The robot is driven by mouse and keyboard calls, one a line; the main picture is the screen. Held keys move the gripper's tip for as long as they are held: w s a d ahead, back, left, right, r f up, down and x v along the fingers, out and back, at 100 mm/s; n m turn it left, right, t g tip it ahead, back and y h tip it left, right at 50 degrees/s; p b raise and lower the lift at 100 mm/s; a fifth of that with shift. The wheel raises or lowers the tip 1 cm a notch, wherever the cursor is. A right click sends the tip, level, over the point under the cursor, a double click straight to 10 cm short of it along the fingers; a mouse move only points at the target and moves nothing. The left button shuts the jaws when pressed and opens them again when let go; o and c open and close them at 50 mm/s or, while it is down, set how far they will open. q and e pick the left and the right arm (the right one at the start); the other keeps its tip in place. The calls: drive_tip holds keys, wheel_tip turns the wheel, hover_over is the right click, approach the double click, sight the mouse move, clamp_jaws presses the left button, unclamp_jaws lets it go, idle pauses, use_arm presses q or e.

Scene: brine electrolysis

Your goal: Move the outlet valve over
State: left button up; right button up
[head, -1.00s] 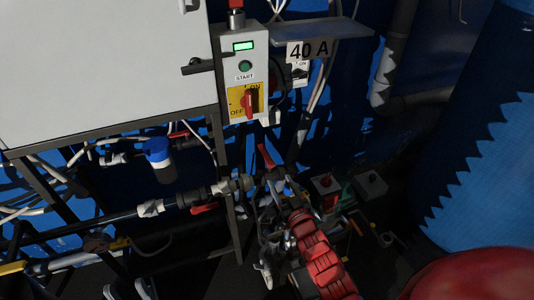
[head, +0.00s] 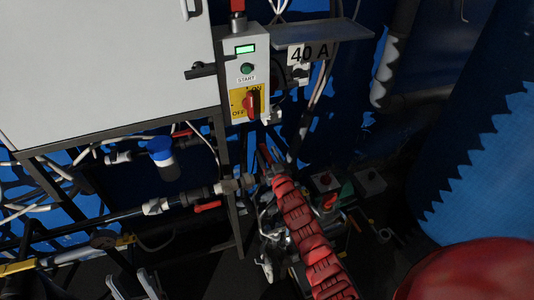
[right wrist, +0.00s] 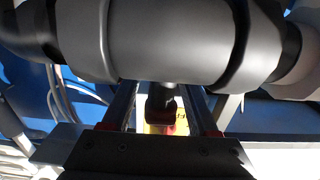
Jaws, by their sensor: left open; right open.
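A grey pipe fitting (right wrist: 170,40) fills the top of the right wrist view, very close. A short dark stem (right wrist: 162,100) stands below it, with a bit of red and yellow behind. My right gripper (right wrist: 165,112) is open, its two fingers on either side of the stem. In the head view, a red valve handle (head: 266,154) stands at the pipe's right end, just beyond the tip of my red-sleeved right arm, which hides much of the joint. I cannot tell whether the fingers touch it. My left gripper (head: 134,286) is open and empty at the bottom left.
Another red handle (head: 208,206) lies along the pipe to the left. A control box (head: 247,75) with a red switch hangs above, beside a grey cabinet (head: 100,70). Small boxes (head: 370,182) stand at the right. A blue tank (head: 480,150) and a red rounded object (head: 470,272) bound the right side.

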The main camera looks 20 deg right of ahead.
drive_tip(key=shift+c, duration=0.3)
clamp_jaws()
idle(1.3)
